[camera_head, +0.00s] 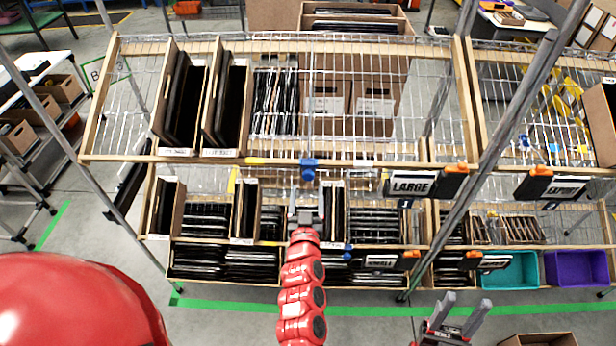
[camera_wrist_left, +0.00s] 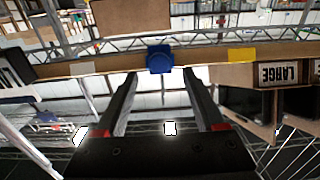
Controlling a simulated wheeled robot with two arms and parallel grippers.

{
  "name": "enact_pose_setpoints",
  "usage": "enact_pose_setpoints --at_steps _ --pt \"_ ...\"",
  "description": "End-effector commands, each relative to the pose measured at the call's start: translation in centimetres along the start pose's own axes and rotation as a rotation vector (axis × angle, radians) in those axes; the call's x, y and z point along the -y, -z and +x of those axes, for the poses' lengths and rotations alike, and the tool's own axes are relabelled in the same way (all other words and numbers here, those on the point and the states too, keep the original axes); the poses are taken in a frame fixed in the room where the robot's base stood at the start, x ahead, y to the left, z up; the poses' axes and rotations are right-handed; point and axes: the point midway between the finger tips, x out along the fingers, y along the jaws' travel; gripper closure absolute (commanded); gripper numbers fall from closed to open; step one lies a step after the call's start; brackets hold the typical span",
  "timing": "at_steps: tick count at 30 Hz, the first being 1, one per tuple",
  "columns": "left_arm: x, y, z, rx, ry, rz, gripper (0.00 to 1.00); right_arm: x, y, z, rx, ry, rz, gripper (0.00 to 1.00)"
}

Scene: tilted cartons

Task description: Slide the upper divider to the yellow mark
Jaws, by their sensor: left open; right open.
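The upper divider shows as a blue slider (camera_head: 307,169) on the front rail of the upper shelf, with a thin wire line running back from it. The yellow mark (camera_head: 257,161) is on the same rail, left of the slider. In the left wrist view the slider (camera_wrist_left: 160,59) is centred just beyond my left gripper's fingertips, and the yellow mark (camera_wrist_left: 241,55) lies to its right. My left gripper (camera_head: 306,194) is open, below and in front of the slider; whether it touches is unclear. My right gripper (camera_head: 460,304) is open and empty at the lower right.
Tilted cartons (camera_head: 222,100) and a row of dark sleeves (camera_head: 274,100) stand on the upper shelf behind the rail. A LARGE label (camera_head: 412,183) is right of the slider. Packed lower bins are below. A slanted grey post (camera_head: 490,150) crosses the right side.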

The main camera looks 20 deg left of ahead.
Motion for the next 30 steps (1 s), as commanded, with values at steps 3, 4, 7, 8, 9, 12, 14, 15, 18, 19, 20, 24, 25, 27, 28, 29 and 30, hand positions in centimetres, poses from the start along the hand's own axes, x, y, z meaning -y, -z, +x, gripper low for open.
enact_pose_setpoints --at_steps 3,4,7,8,9,12,14,15,18,19,20,24,25,27,28,29,30 --pt "0.1 0.3 2.2 0.001 0.001 -0.001 0.29 -0.1 0.2 1.0 0.0 0.0 0.0 0.5" --pt "0.1 0.3 2.6 0.001 0.002 -0.001 0.29 -0.1 0.2 1.2 0.0 0.0 0.0 0.5" --pt "-0.1 0.3 3.8 -0.001 -0.001 -0.001 0.29 -0.1 0.2 1.5 0.0 0.0 0.0 0.5" --pt "-0.1 0.2 4.0 0.0 -0.002 0.0 0.29 -0.1 0.3 1.6 0.0 0.0 0.0 0.5" --pt "-0.1 0.1 4.3 0.002 -0.002 0.0 0.29 -0.1 0.3 1.7 0.0 0.0 0.0 0.5" --pt "0.0 0.1 4.8 0.001 -0.001 -0.001 0.29 -0.1 0.3 1.8 0.0 0.0 0.0 0.5" --pt "0.0 0.0 4.9 0.001 0.0 -0.001 0.29 -0.1 0.3 1.8 0.0 0.0 0.0 0.5" --pt "0.0 0.0 5.0 0.001 0.0 -0.001 0.29 -0.1 0.3 1.8 0.0 0.0 0.0 0.5" --pt "0.0 0.0 5.0 0.0 0.001 -0.001 0.29 -0.1 0.3 1.8 0.0 0.0 0.0 0.5" --pt "0.0 0.0 5.0 0.0 0.0 -0.001 0.29 -0.1 0.3 1.8 0.0 0.0 0.0 0.5" --pt "0.0 0.0 5.0 0.0 0.0 -0.001 0.29 -0.1 0.3 1.8 0.0 0.0 0.0 0.5" --pt "0.0 0.0 5.0 0.0 0.0 -0.001 0.41 -0.1 0.3 1.8 0.0 0.0 0.0 0.5" --pt "0.0 0.0 5.0 0.0 0.0 -0.001 0.47 -0.1 0.3 1.8 0.0 0.0 0.0 0.5" --pt "0.0 0.0 5.0 0.0 0.0 -0.001 0.59 -0.1 0.3 1.8 0.0 0.0 0.0 0.5" --pt "0.0 0.0 5.0 0.0 0.0 -0.001 0.65 -0.1 0.3 1.8 0.0 0.0 0.0 0.5" --pt "0.0 0.0 5.0 0.0 0.0 -0.001 0.7 -0.1 0.3 1.8 0.0 0.0 0.0 0.5" --pt "0.0 0.0 5.0 0.0 0.0 -0.001 0.77 -0.1 0.3 1.8 0.0 0.0 0.0 0.5"
